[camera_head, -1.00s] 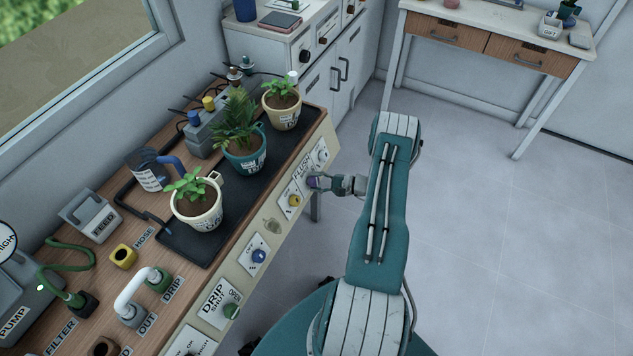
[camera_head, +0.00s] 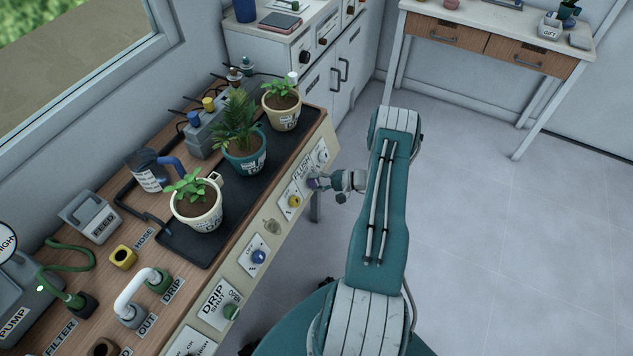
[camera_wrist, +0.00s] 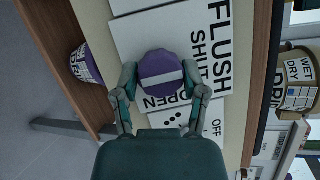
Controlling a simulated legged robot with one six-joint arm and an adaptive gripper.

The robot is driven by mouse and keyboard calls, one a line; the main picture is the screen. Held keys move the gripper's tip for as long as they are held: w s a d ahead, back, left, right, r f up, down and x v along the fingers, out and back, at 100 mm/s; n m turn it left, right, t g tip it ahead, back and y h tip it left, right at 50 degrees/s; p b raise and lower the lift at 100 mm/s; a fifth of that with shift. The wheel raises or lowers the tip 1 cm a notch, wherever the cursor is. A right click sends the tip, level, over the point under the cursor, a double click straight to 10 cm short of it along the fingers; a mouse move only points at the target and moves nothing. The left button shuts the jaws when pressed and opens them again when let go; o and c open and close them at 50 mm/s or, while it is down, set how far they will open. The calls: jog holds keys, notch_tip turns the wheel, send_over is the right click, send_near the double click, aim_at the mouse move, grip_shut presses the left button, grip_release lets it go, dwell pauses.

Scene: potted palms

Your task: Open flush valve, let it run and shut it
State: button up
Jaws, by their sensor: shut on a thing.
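The flush valve is a round purple knob (camera_wrist: 161,77) with a pale bar across its face. It sits on a white plate (camera_wrist: 210,50) marked FLUSH, SHUT and OPEN in the wrist view. The bar runs roughly level in that view, and its ends point between the gripper's fingers. My gripper (camera_wrist: 161,92) is shut on the knob, one finger at each side. In the head view my gripper (camera_head: 318,181) reaches the front panel (camera_head: 274,222) from the right, and it largely hides the knob (camera_head: 311,182).
Potted plants stand on a black tray (camera_head: 190,246) on the bench. A yellow knob (camera_head: 295,201), a blue knob (camera_head: 259,256) and a green knob (camera_head: 231,312) line the same panel. The floor (camera_head: 480,230) to the right is clear.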

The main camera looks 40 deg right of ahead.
jog(key=shift+a+f, duration=0.1)
jog(key=o, duration=1.1)
jog(key=shift+o, duration=0.2)
jog(key=v, duration=1.2)
